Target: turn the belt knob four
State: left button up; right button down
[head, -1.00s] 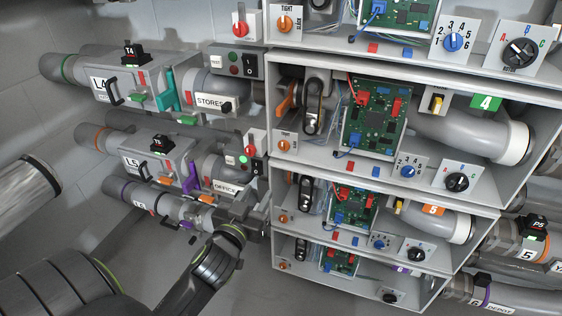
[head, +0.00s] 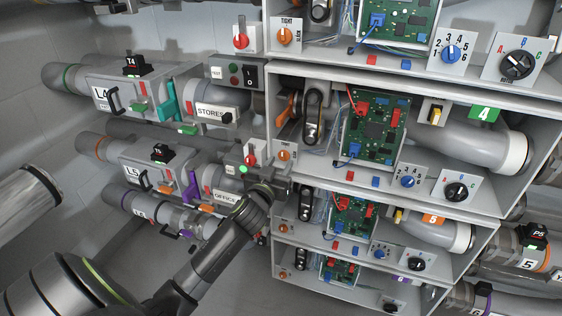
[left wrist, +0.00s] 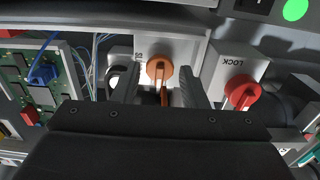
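The orange belt knob (head: 284,155) sits on a small white plate at the left front of the bay marked with a green 4. In the left wrist view the orange knob (left wrist: 159,69) lies between the two fingers, with its narrow pointer running down the picture. My left gripper (left wrist: 158,80) is open, one finger on each side of the knob. Whether the fingers touch it I cannot tell. In the head view my left gripper (head: 272,186) is just below the knob, and its fingertips are hard to make out. My right gripper is not in view.
A red LOCK knob (left wrist: 242,91) is close beside the right finger in the left wrist view. A green circuit board (head: 373,127) and a blue dial (head: 408,181) stand to the right in the bay. A lit green lamp (head: 243,170) is just left of the knob.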

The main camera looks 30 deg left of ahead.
pick_arm(q)
jog(key=shift+x, duration=1)
jog(key=c, duration=0.7)
